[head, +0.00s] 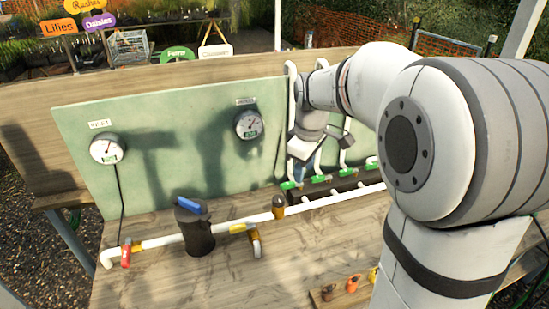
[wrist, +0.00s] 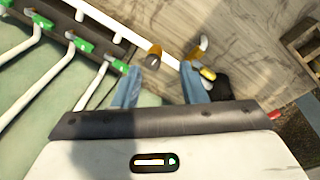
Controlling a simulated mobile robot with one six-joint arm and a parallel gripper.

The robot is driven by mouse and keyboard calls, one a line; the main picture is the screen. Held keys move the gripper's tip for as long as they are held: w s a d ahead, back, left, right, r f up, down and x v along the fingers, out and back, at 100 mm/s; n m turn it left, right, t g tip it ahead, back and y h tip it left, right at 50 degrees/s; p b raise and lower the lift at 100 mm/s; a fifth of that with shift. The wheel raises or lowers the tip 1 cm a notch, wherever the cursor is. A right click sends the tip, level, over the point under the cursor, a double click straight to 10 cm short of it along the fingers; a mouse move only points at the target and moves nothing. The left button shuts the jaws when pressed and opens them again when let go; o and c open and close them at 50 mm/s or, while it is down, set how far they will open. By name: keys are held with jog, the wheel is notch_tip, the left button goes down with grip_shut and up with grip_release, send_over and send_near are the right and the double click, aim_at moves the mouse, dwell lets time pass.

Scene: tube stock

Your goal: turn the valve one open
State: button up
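Several green valve handles (head: 290,185) sit in a row along the dark manifold (head: 345,184) at the foot of the green panel. They also show at the upper left of the wrist view (wrist: 85,47). I cannot tell which one is valve one. A red valve handle (head: 126,252) is on the white pipe at the left, and a yellow handle (head: 240,228) is right of the black filter. My gripper (wrist: 162,85) is open and empty, with two blue fingers apart. In the head view it is partly hidden, above and near the leftmost green handles.
The black filter with blue top (head: 192,229) stands on the wooden bench. A brass fitting (head: 279,207) rises from the white pipe. Two gauges (head: 107,149) hang on the green panel (head: 190,110). Small orange fittings (head: 353,283) lie at the front. The bench's front left is clear.

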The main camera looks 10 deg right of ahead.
jog(key=w+f+n+g, duration=0.1)
jog(key=w+f+n, duration=0.4)
jog(key=w, duration=0.7)
jog(key=n+p, duration=0.1)
jog(key=n, duration=0.4)
send_over(288, 183)
jog(key=shift+g, duration=0.4)
notch_tip(288, 183, down, 7)
jog(key=shift+s+a+f, duration=0.1)
jog(key=shift+s+f, duration=0.05)
jog(key=shift+f, duration=0.65)
notch_tip(288, 183, down, 7)
jog(key=shift+f+p, duration=0.1)
jog(key=shift+p, duration=1)
grip_shut()
